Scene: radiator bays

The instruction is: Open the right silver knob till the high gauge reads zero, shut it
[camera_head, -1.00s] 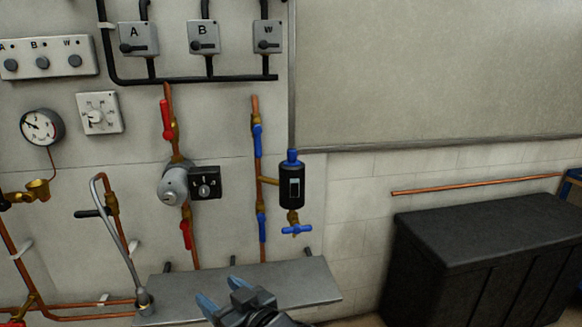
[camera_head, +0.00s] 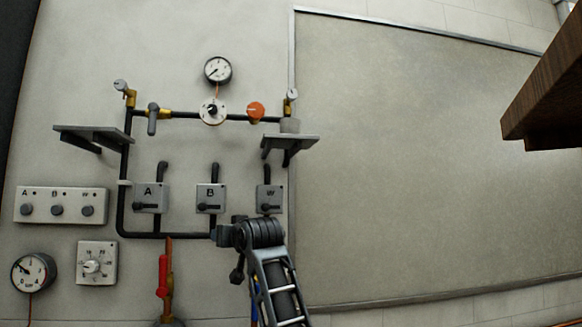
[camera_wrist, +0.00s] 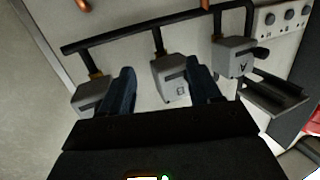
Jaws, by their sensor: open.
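The right silver knob (camera_head: 291,95) sits on a brass fitting at the right end of the upper black pipe. The high gauge (camera_head: 217,70) is a round white dial above the middle of that pipe; its reading is too small to tell surely. My gripper (camera_wrist: 162,88) is open and empty in the wrist view, its dark blue fingers in front of the lettered boxes, either side of box B in the picture. In the head view my wrist is below boxes B and W, well below the knob, and the fingertips are hard to make out.
Another silver knob (camera_head: 121,86) is at the left end, above the left shelf (camera_head: 80,132). An orange knob (camera_head: 256,110) sits on the pipe. A brown wooden piece (camera_head: 545,100) juts in at right.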

